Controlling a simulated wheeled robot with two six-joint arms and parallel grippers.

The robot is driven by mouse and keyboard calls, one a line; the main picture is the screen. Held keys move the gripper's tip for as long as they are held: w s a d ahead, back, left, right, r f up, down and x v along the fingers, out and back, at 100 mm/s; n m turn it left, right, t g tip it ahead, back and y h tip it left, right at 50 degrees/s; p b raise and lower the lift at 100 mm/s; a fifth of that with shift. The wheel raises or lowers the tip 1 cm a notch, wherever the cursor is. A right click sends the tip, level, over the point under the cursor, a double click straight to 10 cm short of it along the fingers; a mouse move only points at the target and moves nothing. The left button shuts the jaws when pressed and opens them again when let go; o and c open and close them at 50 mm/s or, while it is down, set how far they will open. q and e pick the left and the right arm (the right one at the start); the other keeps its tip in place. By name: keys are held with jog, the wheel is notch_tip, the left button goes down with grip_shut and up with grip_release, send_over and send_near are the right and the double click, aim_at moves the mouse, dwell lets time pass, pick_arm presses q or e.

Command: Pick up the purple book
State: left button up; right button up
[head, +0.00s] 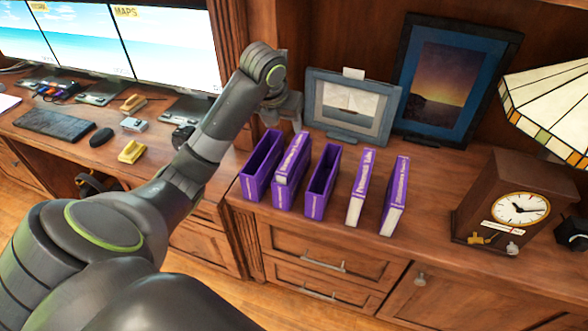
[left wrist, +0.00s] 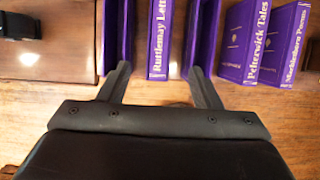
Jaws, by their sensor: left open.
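Several purple books and open purple cases stand in a row on the wooden cabinet top. From left to right in the head view are an empty case (head: 258,178), a lettered purple book (head: 292,160), another empty case (head: 321,184), and two more lettered books, one (head: 361,187) upright and one (head: 395,196) leaning slightly. My left gripper (left wrist: 158,70) is open and empty. In the left wrist view its fingers lie on either side of the book lettered "Ruttlemay Lett..." (left wrist: 160,40), whose near end is just ahead of them. The fingertips are hard to make out in the head view.
Two framed pictures, a small one (head: 350,108) and a large one (head: 448,85), stand behind the row. A wooden clock (head: 515,207) and a lamp (head: 552,95) are at right. Monitors (head: 170,42) and a desk with small items are at left.

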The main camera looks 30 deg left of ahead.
pick_arm(q)
jog(key=b, duration=0.5)
send_near(293, 152)
jog(key=x, duration=0.3)
jog(key=shift+s+a+f+p, duration=0.1)
jog(key=shift+s+f+p, duration=0.1)
jog(key=shift+p, duration=0.2)
jog(key=shift+w+p+x, duration=0.1)
jog(key=shift+p+x, duration=0.15)
jog(key=shift+x, duration=1.3)
jog(key=shift+w+p+x, duration=0.15)
jog(key=shift+p+x, duration=0.05)
jog(key=shift+x, duration=1.35)
jog(key=shift+r, duration=0.15)
jog(key=shift+c, duration=0.2)
jog(key=c, duration=1.2)
grip_shut()
jog(key=shift+r, duration=0.1)
